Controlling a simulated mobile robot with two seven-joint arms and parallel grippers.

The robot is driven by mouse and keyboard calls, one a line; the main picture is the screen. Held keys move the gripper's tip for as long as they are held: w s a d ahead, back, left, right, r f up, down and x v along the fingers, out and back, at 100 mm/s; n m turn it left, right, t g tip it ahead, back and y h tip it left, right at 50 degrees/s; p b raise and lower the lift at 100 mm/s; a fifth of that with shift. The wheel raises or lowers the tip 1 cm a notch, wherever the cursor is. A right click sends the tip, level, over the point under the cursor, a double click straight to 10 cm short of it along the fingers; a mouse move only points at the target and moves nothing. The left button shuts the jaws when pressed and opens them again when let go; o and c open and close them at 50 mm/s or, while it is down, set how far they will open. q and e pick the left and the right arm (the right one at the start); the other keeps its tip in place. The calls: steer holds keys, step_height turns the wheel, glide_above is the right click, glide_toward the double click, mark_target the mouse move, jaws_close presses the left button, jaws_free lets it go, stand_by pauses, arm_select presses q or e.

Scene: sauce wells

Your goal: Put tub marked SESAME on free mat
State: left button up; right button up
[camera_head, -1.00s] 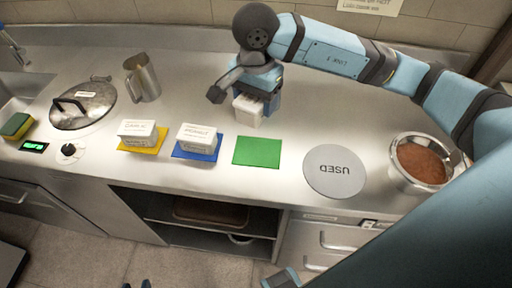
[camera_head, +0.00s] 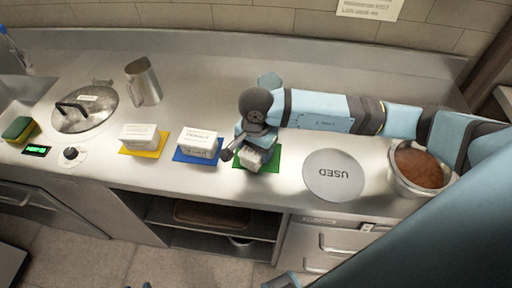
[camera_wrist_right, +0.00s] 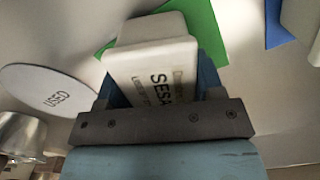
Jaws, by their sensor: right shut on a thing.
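My right gripper (camera_head: 247,150) is shut on a white tub (camera_head: 255,158) over the green mat (camera_head: 272,163). In the right wrist view the tub (camera_wrist_right: 155,62) lies between the fingers, and its lettering begins "SESA". I cannot tell whether the tub touches the green mat (camera_wrist_right: 207,28). White tubs sit on the other two mats: one tub (camera_head: 140,137) on the yellow mat (camera_head: 128,150), one tub (camera_head: 198,142) on the blue mat (camera_head: 182,156). The green mat bears no other tub. My left gripper is not clearly in view.
A grey disc marked USED (camera_head: 333,175) lies right of the green mat, and a metal bowl of brown contents (camera_head: 418,168) stands farther right. The counter behind the mats is clear.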

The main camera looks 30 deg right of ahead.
steer(key=shift+f, duration=0.15)
steer(key=o, duration=1.1)
steer(key=shift+r, duration=0.75)
step_height(320, 180, up, 10)
steer(key=shift+f+b, duration=0.15)
steer(key=shift+b, duration=0.5)
steer(key=shift+r, duration=0.65)
